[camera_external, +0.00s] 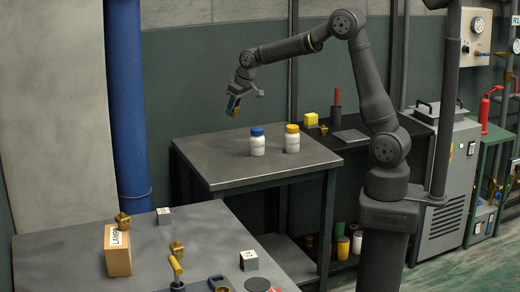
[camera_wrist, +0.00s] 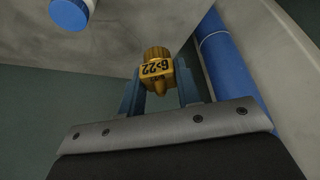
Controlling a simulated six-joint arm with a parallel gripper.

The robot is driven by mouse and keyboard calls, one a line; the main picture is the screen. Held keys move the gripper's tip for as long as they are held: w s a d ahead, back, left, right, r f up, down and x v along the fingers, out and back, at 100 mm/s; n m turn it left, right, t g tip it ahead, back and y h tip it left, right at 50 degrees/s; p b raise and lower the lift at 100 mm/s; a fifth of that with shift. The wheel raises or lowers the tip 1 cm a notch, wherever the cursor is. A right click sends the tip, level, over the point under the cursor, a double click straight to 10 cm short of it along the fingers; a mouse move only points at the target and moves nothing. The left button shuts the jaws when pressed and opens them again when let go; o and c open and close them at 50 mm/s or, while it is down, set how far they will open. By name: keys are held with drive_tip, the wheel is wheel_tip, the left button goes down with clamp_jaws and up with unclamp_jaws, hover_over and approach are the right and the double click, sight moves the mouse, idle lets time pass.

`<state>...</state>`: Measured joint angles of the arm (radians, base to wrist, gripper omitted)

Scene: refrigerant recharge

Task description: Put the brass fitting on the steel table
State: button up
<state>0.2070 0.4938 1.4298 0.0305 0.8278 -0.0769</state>
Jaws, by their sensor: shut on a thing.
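My gripper (camera_external: 235,101) is raised above the back left part of the steel table (camera_external: 205,155). In the wrist view my gripper (camera_wrist: 158,84) is shut on a brass fitting (camera_wrist: 156,68) with a dark-lettered label. In the external view only a small brass-coloured bit of the held fitting (camera_external: 235,111) shows below the fingers. It is clear of the tabletop.
A blue-capped bottle (camera_external: 257,143) and a yellow-capped bottle (camera_external: 292,140) stand on the steel table. Its left and front parts are bare. A blue pipe (camera_external: 128,100) rises at the left. White-faced cubes stand on the front table.

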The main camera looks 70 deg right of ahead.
drive_tip(key=s+d+m+h, duration=0.1)
drive_tip(key=s+d+m, duration=0.1)
drive_tip(key=s+d, duration=0.75)
drive_tip(key=s+d+m+g+h, duration=0.1)
drive_tip(key=s+d+m, duration=0.25)
drive_tip(key=d, duration=1.15)
drive_tip(key=s+d+m+h, duration=0.1)
drive_tip(key=s+d+m, duration=0.1)
drive_tip(key=s+d, duration=0.8)
drive_tip(key=x, duration=0.9)
drive_tip(key=w+a+f, duration=0.1)
drive_tip(key=w+f, duration=0.1)
drive_tip(key=w, duration=0.1)
drive_tip(key=w+a+f, duration=0.1)
drive_tip(key=w+f, duration=0.1)
drive_tip(key=w, duration=0.2)
drive_tip(key=w+a+f, duration=0.1)
drive_tip(key=w+f, duration=0.1)
drive_tip(key=w, duration=0.2)
drive_tip(key=shift+a+f, duration=0.2)
drive_tip(key=shift+f, duration=2.05)
drive_tip(key=shift+f, duration=0.1)
drive_tip(key=o, duration=1)
drive_tip(key=v, duration=1.2)
drive_tip(key=shift+w+d, duration=0.15)
